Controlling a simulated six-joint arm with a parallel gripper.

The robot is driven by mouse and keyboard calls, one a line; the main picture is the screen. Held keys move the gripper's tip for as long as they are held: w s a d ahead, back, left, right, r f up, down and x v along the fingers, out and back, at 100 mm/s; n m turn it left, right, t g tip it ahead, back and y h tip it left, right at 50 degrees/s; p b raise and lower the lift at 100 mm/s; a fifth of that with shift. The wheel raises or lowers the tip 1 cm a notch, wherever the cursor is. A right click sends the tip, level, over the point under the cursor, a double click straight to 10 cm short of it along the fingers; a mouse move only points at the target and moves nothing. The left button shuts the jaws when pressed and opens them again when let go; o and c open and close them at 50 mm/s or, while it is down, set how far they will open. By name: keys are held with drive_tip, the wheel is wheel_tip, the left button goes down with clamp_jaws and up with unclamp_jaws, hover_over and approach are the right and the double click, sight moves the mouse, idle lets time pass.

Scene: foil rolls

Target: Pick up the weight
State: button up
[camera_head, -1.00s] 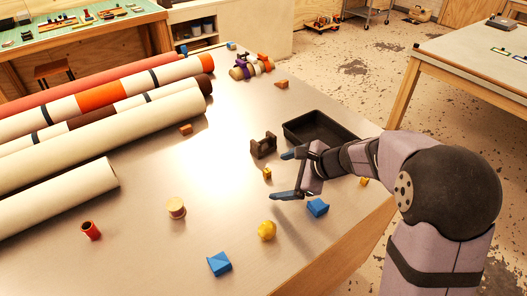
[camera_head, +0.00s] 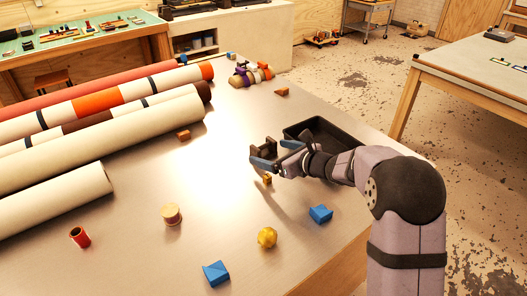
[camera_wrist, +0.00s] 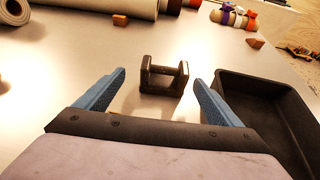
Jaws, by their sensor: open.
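The weight looks to be the dark brown piece (camera_head: 263,147) with two upright ends and a bar between them. It stands on the table near the black tray, partly hidden by my gripper in the head view. In the wrist view the weight (camera_wrist: 162,76) stands upright, centred ahead between the blue fingertips. My gripper (camera_head: 274,155) is open and empty, its fingers pointing at the weight. In the wrist view my gripper (camera_wrist: 159,80) has a finger on each side, with a gap to the weight on both sides.
The black tray (camera_wrist: 232,90) lies close to the right finger. A small orange-brown block (camera_head: 267,179) is near my gripper. Blue blocks (camera_head: 320,214), a yellow faceted piece (camera_head: 267,237) and a spool (camera_head: 172,215) lie nearer. Large rolls (camera_head: 100,150) fill the left side.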

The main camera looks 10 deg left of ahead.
sight(263, 147)
drive_tip(key=shift+w+d+p+x, duration=0.15)
drive_tip(key=shift+p+x, duration=0.4)
drive_tip(key=shift+x, duration=0.5)
drive_tip(key=shift+w+d+p+x, duration=0.1)
drive_tip(key=shift+p+x, duration=0.45)
drive_tip(key=shift+x, duration=1.3)
drive_tip(key=shift+d, duration=0.1)
drive_tip(key=c, duration=1.7)
drive_tip(key=shift+w+r, duration=0.1)
drive_tip(key=shift+r, duration=0.1)
drive_tip(key=shift+c, duration=1.4)
drive_tip(key=shift+r, duration=0.1)
